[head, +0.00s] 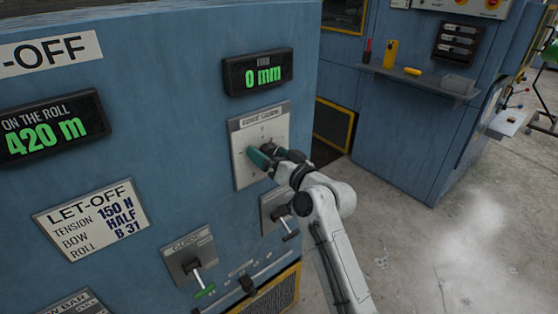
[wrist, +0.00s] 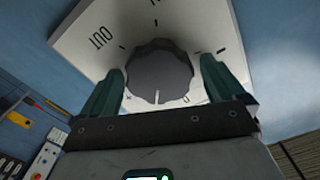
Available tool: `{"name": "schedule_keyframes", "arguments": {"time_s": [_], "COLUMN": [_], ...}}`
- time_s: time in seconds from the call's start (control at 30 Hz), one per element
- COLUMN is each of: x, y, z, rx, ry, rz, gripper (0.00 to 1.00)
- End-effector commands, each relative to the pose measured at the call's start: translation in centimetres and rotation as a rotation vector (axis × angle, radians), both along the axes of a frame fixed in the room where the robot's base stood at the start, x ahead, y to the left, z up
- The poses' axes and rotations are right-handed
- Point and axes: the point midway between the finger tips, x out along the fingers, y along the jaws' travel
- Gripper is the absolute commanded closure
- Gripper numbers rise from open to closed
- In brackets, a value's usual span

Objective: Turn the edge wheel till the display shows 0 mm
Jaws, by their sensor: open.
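The edge display (head: 258,76) reads 0 mm in green on the blue machine face. Below it is a pale dial plate (head: 243,128). The edge wheel (wrist: 160,72) is a dark, scalloped knob on this plate; a white line on it points toward the bottom of the wrist view. My gripper (head: 259,158) is at the plate and hides most of the wheel in the head view. In the wrist view its green fingers stand open on either side of the wheel, with a gap visible at each side. The plate's markings include "OUT" at upper left.
A roll display (head: 48,128) reads 420 m. Below are a let-off plate (head: 92,220), a guide lever (head: 193,262) and another lever panel (head: 280,212) just under my gripper. A shelf (head: 420,82) with small items is at the back right. Concrete floor is open at right.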

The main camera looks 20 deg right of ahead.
Motion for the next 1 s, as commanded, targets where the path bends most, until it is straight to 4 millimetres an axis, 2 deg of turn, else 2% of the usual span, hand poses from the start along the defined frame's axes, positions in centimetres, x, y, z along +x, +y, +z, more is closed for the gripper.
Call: {"name": "schedule_keyframes", "arguments": {"time_s": [0.17,0.4,0.6,0.77,1.0], "x": [-2.0,-6.3,-9.0,-9.9,-10.0], "y": [-0.7,-2.1,-3.0,-3.3,-3.3], "z": [-0.3,-0.4,-0.2,-0.1,-0.1], "rx": [0.0,0.0,0.001,0.001,0.001], "ry": [0.001,0.0,0.0,0.001,0.001], "rz": [-0.002,-0.002,-0.002,-0.001,-0.001], "gripper": [0.04,0.04,0.04,0.04,0.04]}}
